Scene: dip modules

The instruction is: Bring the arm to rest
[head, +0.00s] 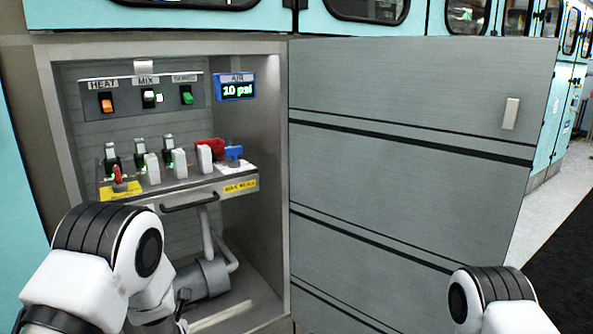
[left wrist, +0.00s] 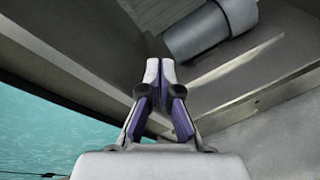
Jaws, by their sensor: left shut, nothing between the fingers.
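My left gripper (left wrist: 160,68) shows in the left wrist view with its fingertips together and nothing between them. It is near the lower edge of the open cabinet (left wrist: 255,105), apart from the grey cylinder (left wrist: 212,30) inside. In the head view my left arm (head: 110,245) comes in at the lower left, in front of the cabinet, and its fingers cannot be made out there. My right arm (head: 490,300) shows only as a link at the lower right; its gripper is out of view.
The cabinet (head: 270,130) holds a switch panel (head: 125,115), a blue gauge (head: 234,88) reading 10 psi, and a shelf of levers with a dark handle (head: 190,201). The grey cylinder (head: 205,280) and pipe sit below. The grey door (head: 400,170) stands open to the right.

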